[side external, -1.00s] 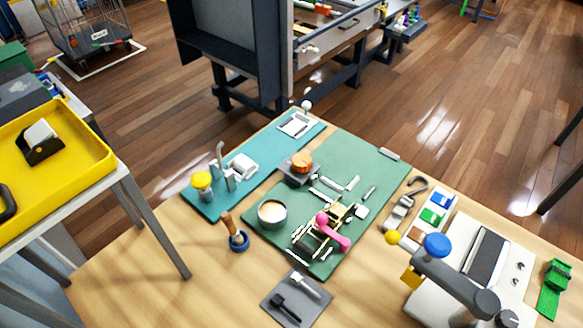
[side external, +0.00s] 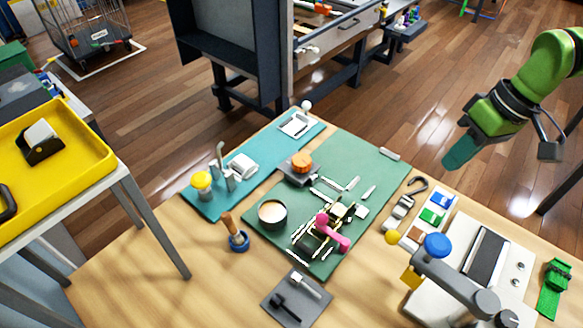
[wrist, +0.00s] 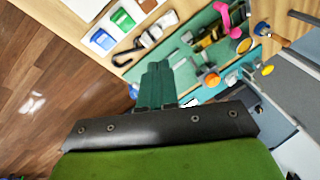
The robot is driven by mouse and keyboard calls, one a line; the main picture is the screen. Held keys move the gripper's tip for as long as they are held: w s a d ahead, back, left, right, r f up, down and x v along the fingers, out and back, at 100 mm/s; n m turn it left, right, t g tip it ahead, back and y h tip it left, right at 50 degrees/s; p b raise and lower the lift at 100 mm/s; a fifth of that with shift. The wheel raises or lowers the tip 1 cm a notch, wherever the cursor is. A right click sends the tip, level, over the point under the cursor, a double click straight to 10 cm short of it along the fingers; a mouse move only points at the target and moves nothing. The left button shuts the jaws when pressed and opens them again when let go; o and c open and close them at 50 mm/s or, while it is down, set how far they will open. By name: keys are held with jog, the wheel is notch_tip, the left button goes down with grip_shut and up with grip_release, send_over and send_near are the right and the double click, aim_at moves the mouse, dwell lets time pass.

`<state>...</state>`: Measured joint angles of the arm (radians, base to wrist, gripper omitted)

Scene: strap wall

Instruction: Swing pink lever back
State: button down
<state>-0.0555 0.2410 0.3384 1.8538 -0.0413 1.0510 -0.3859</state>
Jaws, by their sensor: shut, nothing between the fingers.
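The pink lever (side external: 332,232) stands on a small yellow and black mechanism (side external: 325,238) on the green mat. Its round knob is at the upper left and its arm slopes down to the right. The lever also shows near the top of the wrist view (wrist: 226,17). My gripper (side external: 452,165) is at the upper right of the side view, in the air and well apart from the lever. In the wrist view my gripper's teal fingers (wrist: 156,75) are together with nothing between them.
The green mat (side external: 370,160) also holds a round pot (side external: 272,213) and an orange knob (side external: 302,162). A machine with a blue knob (side external: 438,246) stands right of the lever. A wooden-handled tool (side external: 233,232) stands left. Air around my gripper is clear.

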aim_at(332, 232)
jog(key=w+a+n+g+y, duration=0.1)
jog(key=w+a+n, duration=0.2)
jog(key=a, duration=0.3)
jog(key=w+a+f+n+g+y, duration=0.1)
jog(key=w+a+n+y, duration=0.1)
jog(key=a+n, duration=0.3)
jog(key=shift+w+a+f+g, duration=0.3)
jog(key=shift+w+a, duration=0.15)
jog(key=shift+w, duration=0.05)
jog(key=x, duration=0.9)
jog(key=shift+s+f, duration=0.1)
jog(key=shift+f, duration=0.2)
jog(key=s+a, duration=0.1)
jog(key=s+a+f, duration=0.1)
jog(key=shift+s, duration=0.25)
jog(key=shift+s+a, duration=0.25)
jog(key=shift+s, duration=0.1)
